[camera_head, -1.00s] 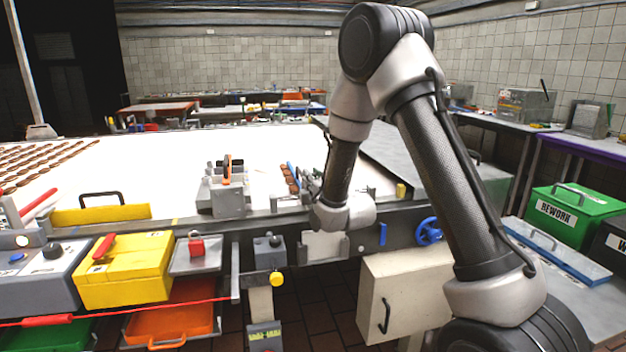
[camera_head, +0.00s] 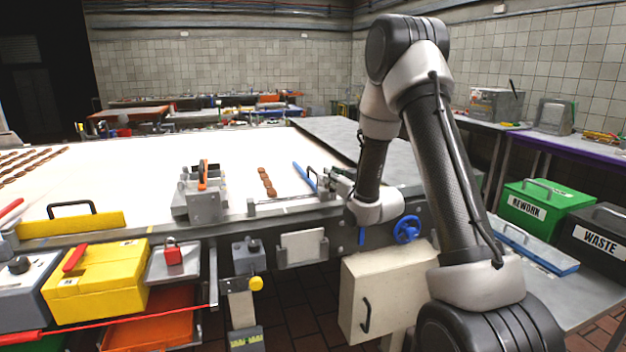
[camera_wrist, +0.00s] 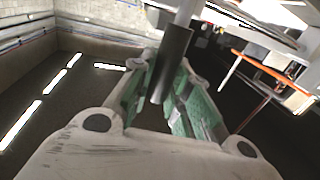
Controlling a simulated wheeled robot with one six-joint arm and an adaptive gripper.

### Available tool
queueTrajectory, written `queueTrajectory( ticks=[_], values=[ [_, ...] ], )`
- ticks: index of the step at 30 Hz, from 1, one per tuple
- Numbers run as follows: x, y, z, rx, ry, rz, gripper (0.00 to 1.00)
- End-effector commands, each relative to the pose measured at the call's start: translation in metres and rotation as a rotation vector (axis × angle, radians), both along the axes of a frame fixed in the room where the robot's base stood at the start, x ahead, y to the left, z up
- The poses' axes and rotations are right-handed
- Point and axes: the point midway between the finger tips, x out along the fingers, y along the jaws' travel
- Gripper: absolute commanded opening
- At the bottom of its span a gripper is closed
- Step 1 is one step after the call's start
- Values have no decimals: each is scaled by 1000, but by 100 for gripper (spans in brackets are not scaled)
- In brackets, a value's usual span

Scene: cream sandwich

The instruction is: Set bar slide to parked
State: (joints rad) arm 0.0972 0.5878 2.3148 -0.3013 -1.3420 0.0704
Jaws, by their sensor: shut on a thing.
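The bar slide shows as a blue bar (camera_head: 304,177) beside the gripper, over the right part of the white belt. My gripper (camera_head: 340,183) is at the front edge of the belt, partly hidden by the wrist in the head view. In the wrist view my gripper (camera_wrist: 168,95), with green-lined fingers, is shut on a dark cylindrical grip (camera_wrist: 174,62) on a pale rod. The grip stands tilted between the fingers. I cannot make out any parked mark.
A grey fixture with an orange part (camera_head: 203,175) stands further left. A blue handwheel (camera_head: 407,229) and a cream box (camera_head: 385,290) are below the belt edge. A grey surface (camera_head: 345,140) lies behind.

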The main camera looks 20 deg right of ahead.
Motion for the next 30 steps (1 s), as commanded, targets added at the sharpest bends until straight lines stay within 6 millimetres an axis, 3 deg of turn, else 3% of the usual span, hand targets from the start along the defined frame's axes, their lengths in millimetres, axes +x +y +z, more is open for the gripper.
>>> queueTrajectory(
  ticks=[6, 20, 21, 24, 30],
  values=[
    [0, -30, 0, 0, 0, -3, 0],
    [0, -37, 0, 0, 0, -6, 0],
    [0, -38, 0, 0, 0, -7, 26],
    [0, -37, 0, 0, 0, -6, 41],
    [0, -36, 0, 0, 0, -3, 41]
  ],
)
